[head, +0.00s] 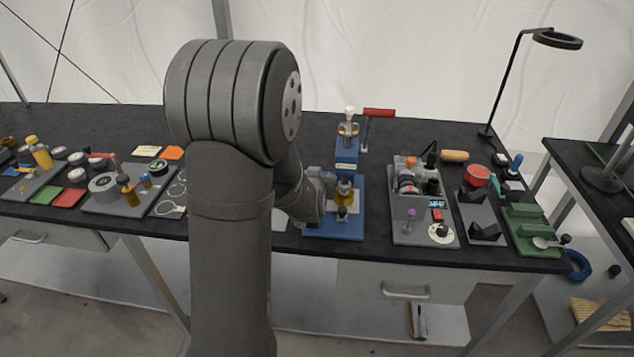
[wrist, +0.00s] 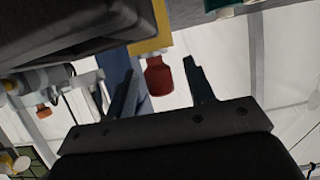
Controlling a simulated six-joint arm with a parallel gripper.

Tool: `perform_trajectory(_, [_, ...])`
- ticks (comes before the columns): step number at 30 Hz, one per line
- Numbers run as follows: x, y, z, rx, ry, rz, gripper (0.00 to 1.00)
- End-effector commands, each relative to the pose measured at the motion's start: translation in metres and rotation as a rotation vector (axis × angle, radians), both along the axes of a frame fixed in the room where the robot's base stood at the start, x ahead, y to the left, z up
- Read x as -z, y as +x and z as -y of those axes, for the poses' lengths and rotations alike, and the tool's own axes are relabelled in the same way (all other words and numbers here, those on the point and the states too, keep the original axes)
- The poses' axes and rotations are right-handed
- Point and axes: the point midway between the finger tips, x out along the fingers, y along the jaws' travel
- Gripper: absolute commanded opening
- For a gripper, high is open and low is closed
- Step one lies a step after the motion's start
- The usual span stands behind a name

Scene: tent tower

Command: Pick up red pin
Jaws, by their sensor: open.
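A red, rounded piece that looks like the red pin (wrist: 158,78) shows in the wrist view, joined to or just against a yellow block (wrist: 150,30). My gripper (wrist: 160,70) is open. Its two dark fingers stand apart on either side of the red piece, with visible gaps, so neither finger appears to touch it. In the head view my arm reaches to the left side of a blue press (head: 345,158), with a yellow part (head: 344,192) in its middle. My fingers and the red pin cannot be made out clearly there.
The press has a red lever handle (head: 379,113) at its upper right. A grey fixture tray (head: 408,232) stands to its right, and a green fixture (head: 530,228) farther right. Several trays with small parts lie left of my arm on the black table (head: 290,247).

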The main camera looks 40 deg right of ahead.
Motion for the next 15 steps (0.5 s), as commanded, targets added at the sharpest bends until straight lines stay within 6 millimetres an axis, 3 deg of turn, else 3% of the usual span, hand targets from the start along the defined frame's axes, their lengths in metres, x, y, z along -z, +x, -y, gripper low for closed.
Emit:
perform_trajectory(3, [-0.0002, -0.0002, -0.0002, 0.0, 0.0, 0.0, 0.47])
perform_trajectory(10, [-0.0003, -0.0003, -0.0003, 0.0, 0.0, 0.0, 0.02])
perform_trajectory(15, [-0.0004, -0.0003, -0.0003, 0.0, 0.0, 0.0, 0.02])
